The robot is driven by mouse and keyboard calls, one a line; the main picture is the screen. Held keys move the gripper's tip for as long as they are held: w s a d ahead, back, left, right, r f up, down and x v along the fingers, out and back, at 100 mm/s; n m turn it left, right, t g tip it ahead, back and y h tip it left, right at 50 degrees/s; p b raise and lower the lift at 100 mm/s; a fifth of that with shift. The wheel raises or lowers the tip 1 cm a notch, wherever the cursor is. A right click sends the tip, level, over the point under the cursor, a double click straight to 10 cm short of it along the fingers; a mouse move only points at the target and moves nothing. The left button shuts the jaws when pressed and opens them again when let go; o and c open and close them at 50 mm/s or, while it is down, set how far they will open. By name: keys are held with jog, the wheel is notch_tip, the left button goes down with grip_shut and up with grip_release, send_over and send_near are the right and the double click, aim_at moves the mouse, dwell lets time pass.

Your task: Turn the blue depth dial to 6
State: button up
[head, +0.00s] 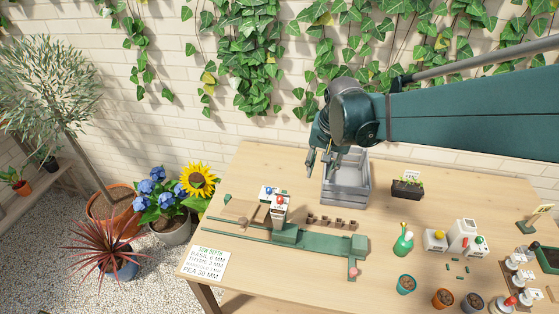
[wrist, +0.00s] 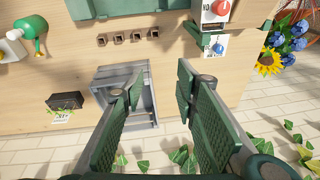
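The blue depth dial (head: 268,190) sits on a small white plate at the left of the green seeding device on the table. In the wrist view the dial (wrist: 218,48) is right of centre, just below a white block with a red dial (wrist: 221,8). The dial's pointer setting is too small to read. My gripper (head: 324,164) is above the grey crate, to the right of the blue dial and apart from it. In the wrist view its two green-padded fingers (wrist: 160,84) are spread wide with nothing between them.
A grey slatted crate (head: 347,193) stands below my gripper. A sow depth sign (head: 206,264) lies at the table's left corner. Blue flowers and a sunflower (head: 198,180) are beyond the left edge.

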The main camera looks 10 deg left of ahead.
jog(key=w+a+f+g+p, duration=0.1)
jog(key=w+a+f+p, duration=0.25)
jog(key=a, duration=0.55)
jog(key=g+p, duration=0.1)
jog(key=p, duration=0.1)
send_over(269, 189)
jog(key=shift+m+h, duration=0.3)
notch_tip(269, 189, down, 7)
jog(key=shift+d+r, duration=0.1)
jog(key=shift+f, duration=4)
jog(key=c, duration=0.9)
